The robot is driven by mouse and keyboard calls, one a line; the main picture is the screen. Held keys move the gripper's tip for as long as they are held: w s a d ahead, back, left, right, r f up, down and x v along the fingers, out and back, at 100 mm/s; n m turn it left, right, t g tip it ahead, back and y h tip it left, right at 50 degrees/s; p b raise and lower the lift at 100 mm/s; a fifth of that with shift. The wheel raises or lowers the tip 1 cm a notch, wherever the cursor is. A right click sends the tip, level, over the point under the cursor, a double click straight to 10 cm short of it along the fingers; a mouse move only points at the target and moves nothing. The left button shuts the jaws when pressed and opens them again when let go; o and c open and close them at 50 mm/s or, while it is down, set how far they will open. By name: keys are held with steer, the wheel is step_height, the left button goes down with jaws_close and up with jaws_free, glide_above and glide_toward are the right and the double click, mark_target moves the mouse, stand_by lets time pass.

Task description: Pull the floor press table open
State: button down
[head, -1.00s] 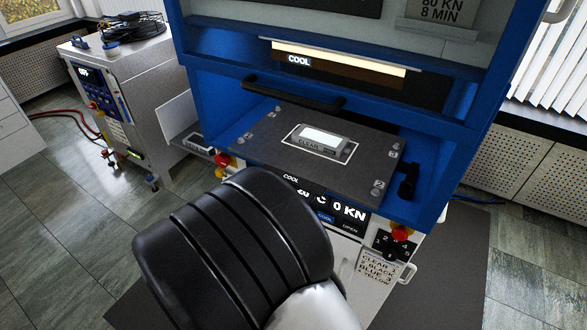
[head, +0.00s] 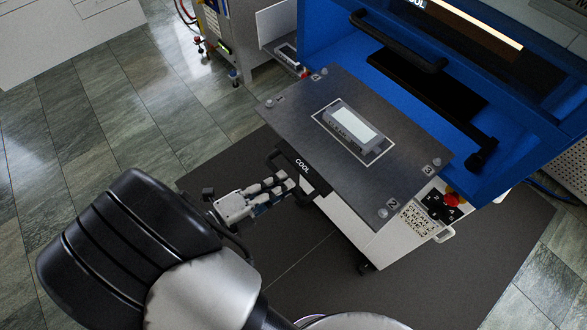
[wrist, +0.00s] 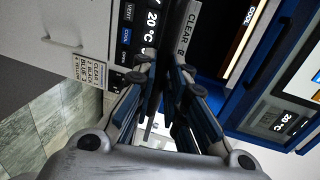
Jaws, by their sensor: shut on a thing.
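The floor press table (head: 405,175) is a dark flat plate with numbered corners. It juts well out of the front of the blue floor press (head: 325,38), with its back edge near the opening. A grey mould with a pale top (head: 355,125) lies on it inside a white outline. A dark handle (head: 277,162) runs along the table's front edge, beside a COOL label. My gripper (head: 288,184) is shut on this handle. In the wrist view my gripper's fingers (wrist: 160,88) close around a dark bar; the exact contact is partly hidden.
A black bar (head: 400,45) crosses the press opening behind the table. A control pad with a red button (head: 445,203) is at the lower right. A grey machine (head: 232,40) stands to the left. The dark mat (head: 470,270) and tiled floor around the front look clear.

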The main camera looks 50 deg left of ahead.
steer(key=shift+s, duration=0.45)
steer(key=c, duration=2.1)
jaws_free()
steer(key=shift+o, duration=1)
steer(key=shift+s, duration=0.3)
steer(key=shift+w, duration=0.15)
steer(key=v, duration=1.2)
steer(key=shift+a, duration=0.1)
